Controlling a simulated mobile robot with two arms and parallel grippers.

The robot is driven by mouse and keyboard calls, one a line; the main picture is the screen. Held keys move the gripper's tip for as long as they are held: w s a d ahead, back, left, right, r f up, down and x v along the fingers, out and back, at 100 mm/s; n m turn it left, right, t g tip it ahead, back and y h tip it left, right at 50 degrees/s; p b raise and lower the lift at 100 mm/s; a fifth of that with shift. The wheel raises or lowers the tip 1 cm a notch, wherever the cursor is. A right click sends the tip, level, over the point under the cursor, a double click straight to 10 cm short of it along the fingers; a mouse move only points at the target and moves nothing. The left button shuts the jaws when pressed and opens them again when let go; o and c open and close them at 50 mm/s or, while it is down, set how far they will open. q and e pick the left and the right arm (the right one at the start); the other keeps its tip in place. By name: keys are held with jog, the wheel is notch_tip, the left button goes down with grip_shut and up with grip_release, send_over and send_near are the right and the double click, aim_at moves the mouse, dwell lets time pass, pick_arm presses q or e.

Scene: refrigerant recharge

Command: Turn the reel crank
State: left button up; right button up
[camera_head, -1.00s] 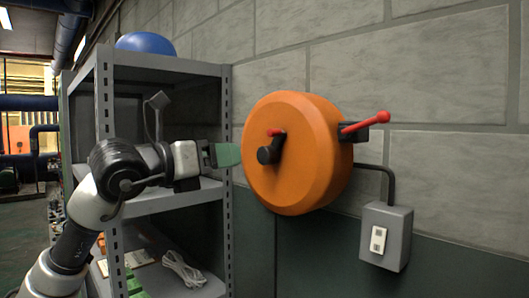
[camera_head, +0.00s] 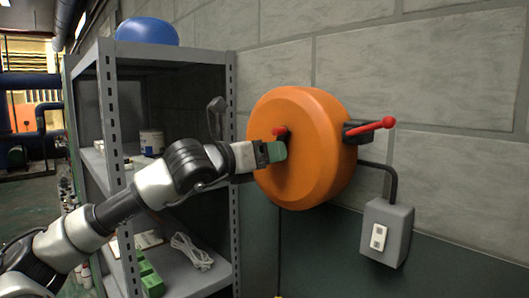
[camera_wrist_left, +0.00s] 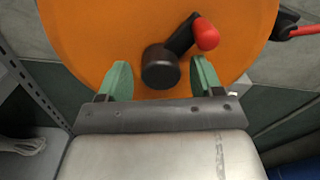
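The orange reel (camera_head: 318,125) is mounted on the grey block wall. Its crank shows in the left wrist view as a black hub (camera_wrist_left: 160,68) with a black arm and a red knob (camera_wrist_left: 205,34); in the head view the red knob (camera_head: 280,131) shows just above my gripper, and the hub is hidden behind it. My left gripper (camera_head: 276,152) is in front of the reel face. In the left wrist view its green fingers (camera_wrist_left: 162,76) are open, one on each side of the black hub, with gaps between. My right gripper is in neither view.
A black bracket with a red lever (camera_head: 372,128) sticks out at the reel's right side. A grey outlet box (camera_head: 387,232) hangs below on the wall. A grey shelf unit (camera_head: 232,120) stands left of the reel, with a blue rounded object (camera_head: 147,31) on top.

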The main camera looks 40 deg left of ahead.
pick_arm(q)
jog(key=c, duration=0.8)
jog(key=shift+d+m+y+b, duration=0.1)
jog(key=shift+m+y+b, duration=0.2)
jog(key=shift+m+b, duration=7.7)
jog(key=m+p, duration=0.7)
jog(key=shift+m, duration=0.3)
